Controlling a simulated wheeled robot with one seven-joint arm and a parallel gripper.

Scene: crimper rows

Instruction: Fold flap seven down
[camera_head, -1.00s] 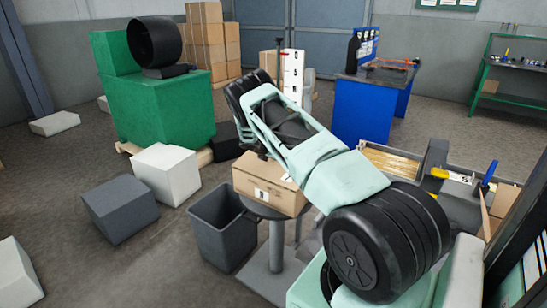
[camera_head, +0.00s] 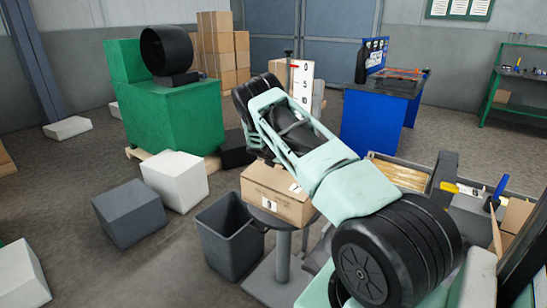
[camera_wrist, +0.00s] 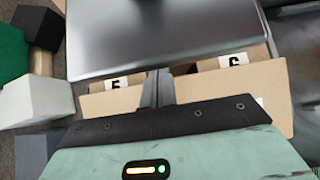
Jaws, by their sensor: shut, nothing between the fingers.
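A cardboard box (camera_head: 278,192) stands on a round grey pedestal below my arm, with a white label on its front that is too small to read surely. In the wrist view, cardboard flaps labelled 5 (camera_wrist: 113,84) and 6 (camera_wrist: 233,61) lie on either side of my gripper (camera_wrist: 157,88). The gripper is shut and empty, its fingertips close to the gap between them. I cannot tell if it touches the cardboard. No flap labelled 7 can be read. In the head view my arm hides the fingertips and the box's far side.
A grey bin (camera_head: 232,238) stands beside the pedestal (camera_head: 283,257). Grey and white blocks and a green machine (camera_head: 165,105) are at left; a blue cabinet (camera_head: 372,125) is behind. Open floor lies between.

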